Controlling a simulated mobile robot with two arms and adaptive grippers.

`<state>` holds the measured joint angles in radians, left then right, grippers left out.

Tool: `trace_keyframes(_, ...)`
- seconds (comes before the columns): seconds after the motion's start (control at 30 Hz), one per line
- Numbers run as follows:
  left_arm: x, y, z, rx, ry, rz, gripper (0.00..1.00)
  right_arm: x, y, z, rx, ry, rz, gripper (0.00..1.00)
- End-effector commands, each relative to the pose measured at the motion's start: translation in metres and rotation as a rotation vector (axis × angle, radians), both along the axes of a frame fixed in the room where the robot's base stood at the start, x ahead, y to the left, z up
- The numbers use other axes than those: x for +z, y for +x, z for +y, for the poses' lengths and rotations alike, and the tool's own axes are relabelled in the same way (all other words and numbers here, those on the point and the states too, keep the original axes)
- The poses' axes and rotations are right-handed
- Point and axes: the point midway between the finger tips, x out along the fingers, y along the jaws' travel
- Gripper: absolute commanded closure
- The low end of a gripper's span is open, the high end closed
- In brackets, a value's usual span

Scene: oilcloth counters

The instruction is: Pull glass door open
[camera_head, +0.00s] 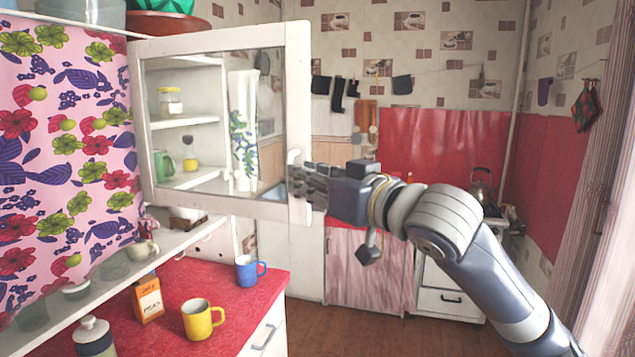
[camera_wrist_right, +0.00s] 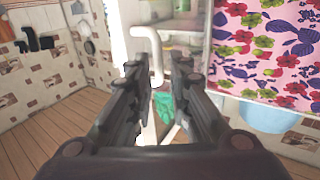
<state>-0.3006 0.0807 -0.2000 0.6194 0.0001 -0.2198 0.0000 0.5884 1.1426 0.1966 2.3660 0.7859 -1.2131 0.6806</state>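The white-framed glass door (camera_head: 297,85) stands swung out from the wall cupboard at the left in the head view, its pane facing me. Shelves with jars show in the pane. Its white bar handle (camera_head: 294,158) is on the right edge of the frame, partly hidden by my fingers. My right gripper (camera_head: 303,183) is at this handle, coming from the right. In the right wrist view the handle (camera_wrist_right: 147,32) reaches down between the two fingertips (camera_wrist_right: 158,72), with gaps showing beside it, so the gripper looks open. My left gripper is not in view.
A floral cloth (camera_head: 65,150) hangs at left. A kettle (camera_head: 481,187) stands at the back right. Floor is free in the middle.

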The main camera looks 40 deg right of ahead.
Motion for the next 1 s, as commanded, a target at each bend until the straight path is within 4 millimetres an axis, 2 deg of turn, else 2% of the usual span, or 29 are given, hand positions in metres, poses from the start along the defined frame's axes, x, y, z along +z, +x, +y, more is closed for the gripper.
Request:
trace_keyframes(0.13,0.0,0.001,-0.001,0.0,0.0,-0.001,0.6,0.0,-0.015,0.0,0.001,0.001,0.001,0.82)
trace_keyframes(0.33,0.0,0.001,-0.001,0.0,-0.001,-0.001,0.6,0.0,-0.025,0.0,0.001,0.0,0.001,0.82)
trace_keyframes(1.0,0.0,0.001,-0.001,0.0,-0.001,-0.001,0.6,-0.003,-0.026,0.0,0.001,0.0,0.006,0.82)
